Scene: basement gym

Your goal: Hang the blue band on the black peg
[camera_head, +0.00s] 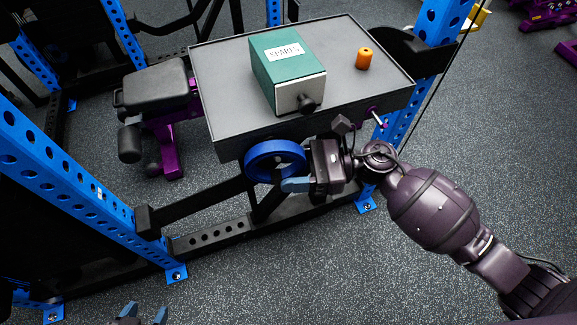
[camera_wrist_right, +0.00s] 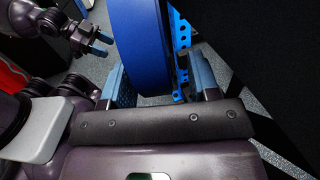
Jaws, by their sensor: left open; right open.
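The blue band (camera_head: 275,145) is a thick ring upright against the front edge of the grey table. It also fills the space between my right gripper's fingers in the right wrist view (camera_wrist_right: 140,45). My right gripper (camera_head: 300,184) is open, with its blue fingertips at the band's lower right rim. My left gripper (camera_head: 142,315) is open and empty at the bottom edge, well away from the band; it also shows in the right wrist view (camera_wrist_right: 100,42). I cannot clearly make out the black peg; whether the band rests on one is hidden.
Blue rack posts (camera_head: 60,170) flank the table. Floor in front is clear.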

